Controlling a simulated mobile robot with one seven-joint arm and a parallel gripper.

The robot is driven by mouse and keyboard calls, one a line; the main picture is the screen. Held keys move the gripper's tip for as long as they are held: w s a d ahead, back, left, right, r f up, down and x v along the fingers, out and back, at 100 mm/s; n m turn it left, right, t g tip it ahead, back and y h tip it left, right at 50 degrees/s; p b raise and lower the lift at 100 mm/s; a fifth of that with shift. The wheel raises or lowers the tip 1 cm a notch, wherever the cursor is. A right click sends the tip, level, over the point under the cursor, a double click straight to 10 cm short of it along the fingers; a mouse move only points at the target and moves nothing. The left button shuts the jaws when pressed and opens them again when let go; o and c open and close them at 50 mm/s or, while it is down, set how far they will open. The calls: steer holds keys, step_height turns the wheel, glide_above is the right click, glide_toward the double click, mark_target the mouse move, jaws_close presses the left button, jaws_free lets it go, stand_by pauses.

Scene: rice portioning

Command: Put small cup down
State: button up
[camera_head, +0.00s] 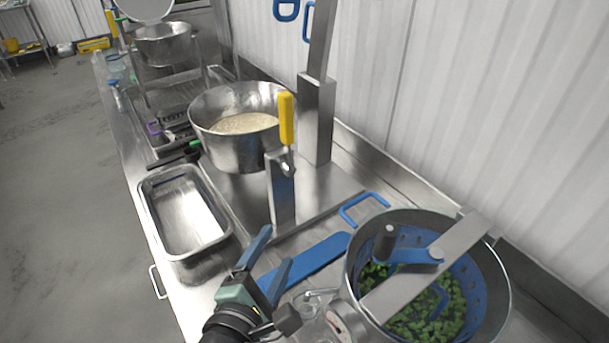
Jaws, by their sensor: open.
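My gripper (268,258) is at the bottom centre, its two blue fingers spread apart with nothing seen between them. A small clear cup (309,305) stands just right of my gripper, between it and the large steel pot. It is partly hidden and its outline is hard to make out. I cannot tell whether my gripper touches it.
A steel pot with chopped greens (490,300) stands at the lower right. An empty steel tray (222,238) lies left of centre. A steel bowl of rice (210,148) sits behind, beside a post. A blue flat bar (315,257) lies beyond my gripper.

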steer(key=w+d+r+m+t+y, duration=0.1)
steer(key=w+r+m+t, duration=0.15)
steer(key=r+m, duration=0.7)
steer(key=w+d+r+m+t+y, duration=0.1)
steer(key=d+r+m+t, duration=0.2)
steer(key=r, duration=1.4)
steer(key=s+r+m+t+y, duration=0.1)
steer(key=s+r+m+t, duration=0.2)
steer(key=r, duration=0.7)
steer(key=s+d+r+m+t+y, duration=0.1)
steer(key=s+r+m+t, duration=0.3)
steer(key=s+r+m, duration=0.2)
step_height(320, 180, up, 4)
steer(key=shift+s+d+r, duration=0.1)
steer(key=shift+s+d, duration=0.1)
steer(key=shift+s, duration=0.8)
